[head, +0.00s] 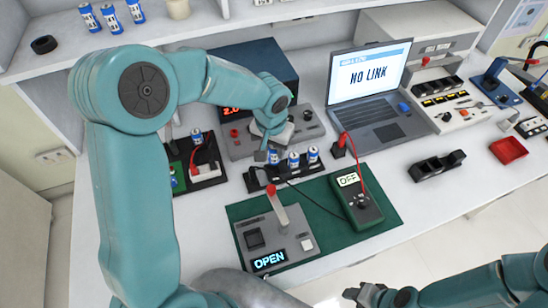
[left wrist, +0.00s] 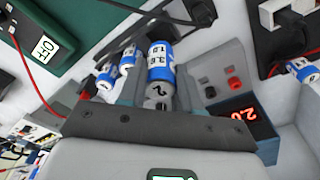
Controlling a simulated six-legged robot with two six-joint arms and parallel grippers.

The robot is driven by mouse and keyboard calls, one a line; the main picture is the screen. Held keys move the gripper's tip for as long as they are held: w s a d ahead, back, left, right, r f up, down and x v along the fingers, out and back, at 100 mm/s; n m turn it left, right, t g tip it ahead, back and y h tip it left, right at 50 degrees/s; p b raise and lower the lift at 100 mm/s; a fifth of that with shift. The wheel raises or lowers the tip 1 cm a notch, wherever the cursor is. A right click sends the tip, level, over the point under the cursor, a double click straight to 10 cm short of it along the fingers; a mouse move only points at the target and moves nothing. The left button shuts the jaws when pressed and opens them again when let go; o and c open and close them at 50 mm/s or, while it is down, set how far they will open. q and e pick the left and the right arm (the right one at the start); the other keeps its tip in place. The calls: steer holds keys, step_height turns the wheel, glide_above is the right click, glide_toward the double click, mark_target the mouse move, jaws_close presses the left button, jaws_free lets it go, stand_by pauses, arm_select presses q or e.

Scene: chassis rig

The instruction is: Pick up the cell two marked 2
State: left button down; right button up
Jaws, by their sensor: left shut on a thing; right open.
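The blue-and-white cell two (left wrist: 160,62), with a grey end marked 2, is between the fingers of my left gripper (left wrist: 158,88) in the left wrist view. In the head view this cell (head: 273,157) is at the left end of a row in a black holder (head: 256,184), and my left gripper (head: 268,146) is shut on it from above. I cannot tell whether it is clear of its slot. Two similar cells (head: 293,160) and (head: 313,154) stand upright beside it. My right gripper (head: 364,293) is open and empty at the bottom, off the table.
A green mat (head: 388,205) carries a multimeter (head: 361,206) reading OFF and a grey lever box (head: 297,243) reading OPEN. A laptop (head: 365,90) shows NO LINK. A dark-blue power supply (head: 270,55) stands behind. A black tray (head: 205,182) is left of the holder.

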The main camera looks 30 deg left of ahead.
arm_select(q)
step_height(320, 180, up, 13)
stand_by(1.2)
